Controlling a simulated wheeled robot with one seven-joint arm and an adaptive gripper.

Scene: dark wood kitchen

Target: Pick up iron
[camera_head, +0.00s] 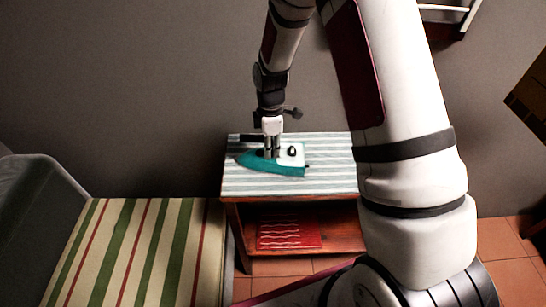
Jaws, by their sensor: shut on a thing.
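The iron (275,166) is teal with a pale part and a dark round knob. It sits at the striped top of a small wooden table, near its left side, in the head view. My gripper (271,153) points down from above and is shut on the upper part of the iron. The fingers hide part of the iron's handle. I cannot tell whether the iron's base touches the table top or is slightly above it.
The small table (334,180) has a striped top and an open shelf with a red item (289,235). A striped cushioned seat (135,250) stands at the left. A grey wall (130,90) rises close behind the table. My arm hides the table's right side.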

